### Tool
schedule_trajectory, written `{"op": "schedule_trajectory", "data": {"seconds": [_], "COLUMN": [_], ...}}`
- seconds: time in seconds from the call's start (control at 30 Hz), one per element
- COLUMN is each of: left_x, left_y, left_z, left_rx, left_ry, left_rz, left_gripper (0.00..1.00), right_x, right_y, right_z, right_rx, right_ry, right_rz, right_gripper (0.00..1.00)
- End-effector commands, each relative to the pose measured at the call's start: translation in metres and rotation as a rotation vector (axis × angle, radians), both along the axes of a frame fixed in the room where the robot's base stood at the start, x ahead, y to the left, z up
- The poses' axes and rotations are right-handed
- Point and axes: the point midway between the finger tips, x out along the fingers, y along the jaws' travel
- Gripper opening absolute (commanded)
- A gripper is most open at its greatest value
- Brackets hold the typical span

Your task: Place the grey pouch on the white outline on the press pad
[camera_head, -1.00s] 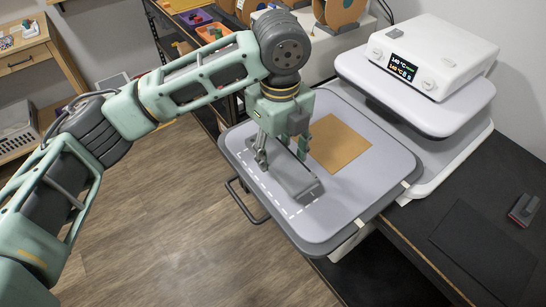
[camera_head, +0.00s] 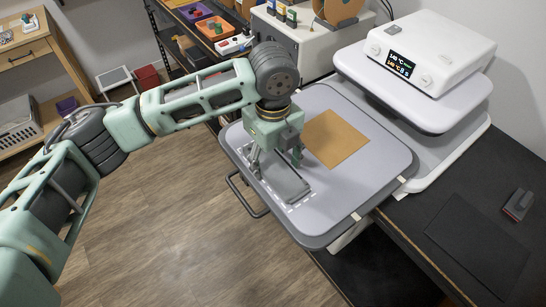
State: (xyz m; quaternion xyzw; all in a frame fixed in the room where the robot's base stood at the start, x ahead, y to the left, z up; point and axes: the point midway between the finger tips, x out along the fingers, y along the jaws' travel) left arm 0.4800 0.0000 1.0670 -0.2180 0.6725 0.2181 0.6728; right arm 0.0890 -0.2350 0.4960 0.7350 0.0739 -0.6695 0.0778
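The grey pouch (camera_head: 286,185) lies flat at the press pad (camera_head: 363,183), within or almost within the white dashed outline (camera_head: 272,196). Dashes show along its left side and near end. The far end of the pouch and of the outline is hidden under my gripper. My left gripper (camera_head: 276,162) points down over the pouch's far part, one finger at each side, and appears shut on it. Whether the pouch rests fully on the pad is hard to tell. My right gripper is not in view.
A tan square sheet (camera_head: 335,138) lies on the pad beside the gripper. The white heat press (camera_head: 428,62) stands behind to the right. A black mat (camera_head: 478,247) and a small grey-red block (camera_head: 518,205) lie on the dark bench at right. Wooden floor is open at left.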

Motion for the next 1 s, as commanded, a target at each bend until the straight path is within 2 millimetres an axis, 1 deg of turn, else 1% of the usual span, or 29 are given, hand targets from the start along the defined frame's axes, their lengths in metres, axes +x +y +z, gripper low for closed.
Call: {"op": "schedule_trajectory", "data": {"seconds": [0.03,0.07,0.1,0.37,0.47,0.57,0.67,0.8,1.0], "left_x": [0.0,0.0,0.0,0.0,0.0,0.001,0.001,0.001,0.001], "left_y": [0.0,0.0,0.0,0.0,0.0,-0.001,-0.001,-0.001,-0.001], "left_z": [0.0,0.0,0.0,0.001,0.005,0.016,0.036,0.067,0.105], "left_rx": [0.0,0.0,0.0,0.0,-0.001,-0.002,-0.002,-0.001,0.0], "left_ry": [0.0,0.0,0.0,0.0,-0.002,-0.004,-0.005,-0.005,-0.004], "left_rz": [0.0,0.0,0.0,0.0,0.0,0.0,-0.001,0.0,0.001], "left_gripper": [0.68,0.71,0.71,0.71,0.71,0.71,0.71,0.71,0.71], "right_x": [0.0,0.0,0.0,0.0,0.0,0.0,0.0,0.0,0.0], "right_y": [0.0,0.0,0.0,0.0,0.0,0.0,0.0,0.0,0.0], "right_z": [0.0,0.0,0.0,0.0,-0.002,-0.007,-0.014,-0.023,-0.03], "right_rx": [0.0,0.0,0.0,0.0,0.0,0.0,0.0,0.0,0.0], "right_ry": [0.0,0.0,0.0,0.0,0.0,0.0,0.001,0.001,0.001], "right_rz": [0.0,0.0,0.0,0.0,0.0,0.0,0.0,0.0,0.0], "right_gripper": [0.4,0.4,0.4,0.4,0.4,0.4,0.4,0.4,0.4]}}
